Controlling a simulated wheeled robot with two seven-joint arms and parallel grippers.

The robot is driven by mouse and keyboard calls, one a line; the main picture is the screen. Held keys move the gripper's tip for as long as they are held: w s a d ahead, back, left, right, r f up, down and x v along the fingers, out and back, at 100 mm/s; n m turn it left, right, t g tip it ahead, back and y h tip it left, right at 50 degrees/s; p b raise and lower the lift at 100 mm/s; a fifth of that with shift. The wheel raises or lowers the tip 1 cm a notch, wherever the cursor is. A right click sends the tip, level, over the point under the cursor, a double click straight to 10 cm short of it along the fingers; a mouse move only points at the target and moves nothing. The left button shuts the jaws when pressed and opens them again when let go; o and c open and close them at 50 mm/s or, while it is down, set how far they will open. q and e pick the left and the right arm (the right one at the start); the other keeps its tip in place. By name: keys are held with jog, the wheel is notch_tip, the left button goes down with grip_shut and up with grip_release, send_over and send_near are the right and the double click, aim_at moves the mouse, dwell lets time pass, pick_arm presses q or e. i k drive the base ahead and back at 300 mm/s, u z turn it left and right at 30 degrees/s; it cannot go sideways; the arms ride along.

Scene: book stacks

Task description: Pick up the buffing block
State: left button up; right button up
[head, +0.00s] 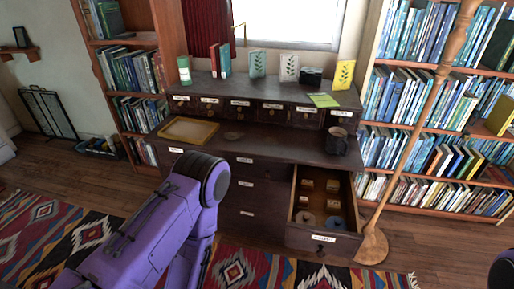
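An open drawer (323,240) at the right of the dark wooden desk holds several small tan blocks, one at its back left (307,184) and one at its back right (333,186). A greyish-pink round piece (305,218) and a blue round piece (335,221) lie near the drawer's front. The pieces are too small to tell which, if any, is the buffing block. My purple left arm reaches up from the bottom left in front of the desk, but its gripper does not show.
The desk top (270,140) bears a yellow-framed tray (188,131), a small round brown thing (233,136) and a dark mug (337,141). Bookshelves flank the desk. A patterned rug covers the floor in front.

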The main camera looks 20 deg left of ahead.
aim_at(332, 207)
jog(key=z, duration=1.85)
jog(key=i, duration=1.7)
jog(key=u, duration=1.55)
